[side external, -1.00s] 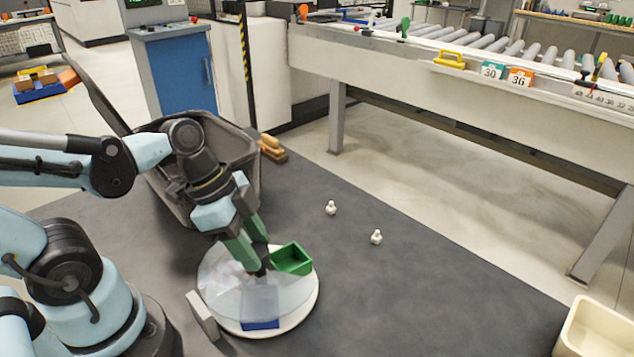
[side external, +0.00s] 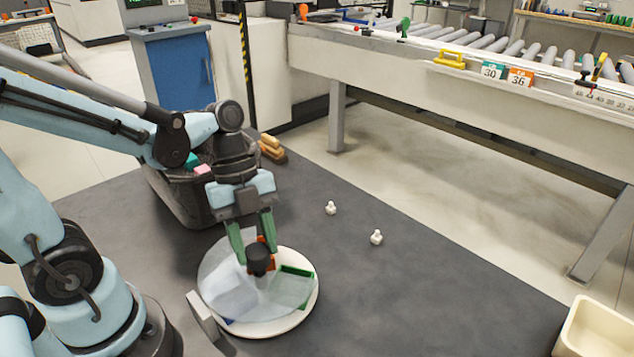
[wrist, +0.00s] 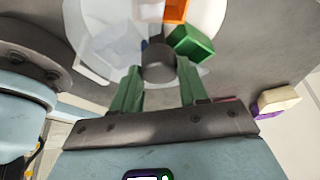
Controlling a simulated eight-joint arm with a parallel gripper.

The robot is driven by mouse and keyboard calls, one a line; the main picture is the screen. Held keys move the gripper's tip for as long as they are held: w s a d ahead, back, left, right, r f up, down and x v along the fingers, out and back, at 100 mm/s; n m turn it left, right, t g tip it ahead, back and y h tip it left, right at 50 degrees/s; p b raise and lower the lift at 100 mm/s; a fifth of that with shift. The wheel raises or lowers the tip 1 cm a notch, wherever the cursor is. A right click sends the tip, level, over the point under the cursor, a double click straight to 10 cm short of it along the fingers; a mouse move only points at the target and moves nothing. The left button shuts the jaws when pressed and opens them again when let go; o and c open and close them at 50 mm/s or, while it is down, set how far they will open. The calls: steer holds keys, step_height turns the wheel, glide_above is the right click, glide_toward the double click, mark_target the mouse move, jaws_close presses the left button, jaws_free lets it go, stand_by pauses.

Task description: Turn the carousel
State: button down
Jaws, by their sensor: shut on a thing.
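The carousel (side external: 301,316) is a round white turntable on the dark mat, with a clear disc-like cover and a dark knob (side external: 258,262) at its centre. My gripper (side external: 254,252) comes down from above with its green fingers on either side of the knob, shut on it. The wrist view shows the knob (wrist: 158,62) between the fingertips. A green bin (side external: 298,271) is at the right of the carousel, partly under the cover. An orange bin (wrist: 175,10) lies beyond the knob, mostly hidden by my gripper in the side view. A bit of blue (side external: 228,320) shows at the front left.
A grey block (side external: 203,315) stands against the carousel's left side. A dark tub (side external: 165,195) with coloured pieces is behind my gripper. Two small white pieces (side external: 331,208) (side external: 376,237) stand on the mat to the right. A cream tray (side external: 592,330) is at the lower right.

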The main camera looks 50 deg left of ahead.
steer(key=m+g, duration=0.1)
steer(key=m, duration=0.2)
steer(key=m+g+y, duration=0.1)
steer(key=m, duration=0.3)
steer(key=shift+w+d+y, duration=0.15)
steer(key=shift+y, duration=0.15)
steer(key=m, duration=0.2)
steer(key=m+g+y, duration=0.1)
steer(key=m, duration=0.1)
steer(key=shift+d+m+y, duration=0.1)
steer(key=shift+m+y, duration=0.2)
steer(key=shift+m, duration=0.1)
steer(key=shift+d+m+y, duration=0.1)
steer(key=shift+m+y, duration=0.5)
steer(key=shift+m, duration=0.9)
steer(key=c, duration=0.6)
jaws_free()
steer(key=v, duration=1.2)
steer(key=shift+w, duration=0.2)
